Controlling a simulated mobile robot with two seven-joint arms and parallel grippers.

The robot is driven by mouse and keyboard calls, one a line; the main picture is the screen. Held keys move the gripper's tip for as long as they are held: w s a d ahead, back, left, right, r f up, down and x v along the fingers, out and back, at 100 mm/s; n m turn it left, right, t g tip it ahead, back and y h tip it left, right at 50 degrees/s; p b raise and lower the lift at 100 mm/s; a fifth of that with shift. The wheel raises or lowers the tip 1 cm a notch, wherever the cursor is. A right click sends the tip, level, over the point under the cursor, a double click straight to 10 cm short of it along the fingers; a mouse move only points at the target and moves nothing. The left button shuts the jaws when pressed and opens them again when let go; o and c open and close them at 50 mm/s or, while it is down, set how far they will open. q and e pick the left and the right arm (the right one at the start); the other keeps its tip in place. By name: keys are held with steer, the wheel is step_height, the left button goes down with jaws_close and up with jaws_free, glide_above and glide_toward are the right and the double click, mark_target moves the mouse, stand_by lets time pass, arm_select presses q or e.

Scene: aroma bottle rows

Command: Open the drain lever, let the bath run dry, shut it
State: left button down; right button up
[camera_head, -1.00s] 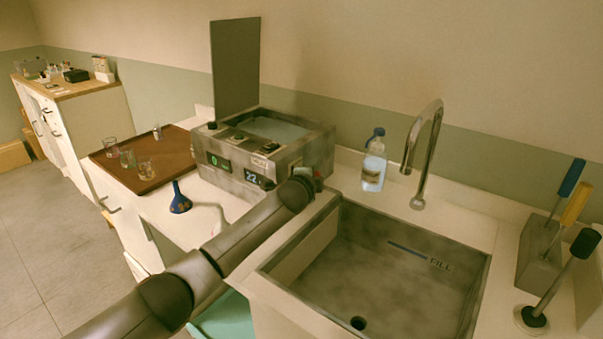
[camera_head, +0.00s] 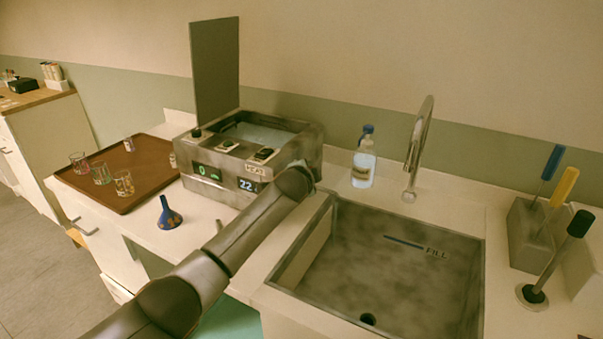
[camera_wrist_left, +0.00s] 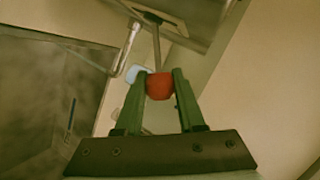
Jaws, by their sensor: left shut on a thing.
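The steel water bath (camera_head: 285,120) stands on the counter with its lid (camera_head: 214,65) raised. Pale water (camera_head: 262,134) shows inside it. Its front has a green display (camera_head: 207,171) reading 0 and another (camera_head: 250,185) reading 22. In the left wrist view my left gripper (camera_wrist_left: 161,82) is shut on the red knob (camera_wrist_left: 160,87) of the drain lever, whose thin rod (camera_wrist_left: 156,45) runs toward the bath. In the head view my left wrist hides the knob and fingers at the bath's right front corner. My right gripper is not in view.
The sink (camera_head: 390,265) with a tap (camera_head: 418,150) is right of the bath. A bottle (camera_head: 364,165) stands behind it. A tool holder (camera_head: 530,235) is far right.

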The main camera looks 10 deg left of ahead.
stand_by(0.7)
arm_select(q)
steer(key=c, duration=0.5)
jaws_free()
steer(key=shift+s+r, duration=0.1)
steer(key=shift+r, duration=0.05)
steer(key=v, duration=1.2)
steer(key=shift+s+a+r, duration=0.1)
steer(key=shift+s, duration=0.1)
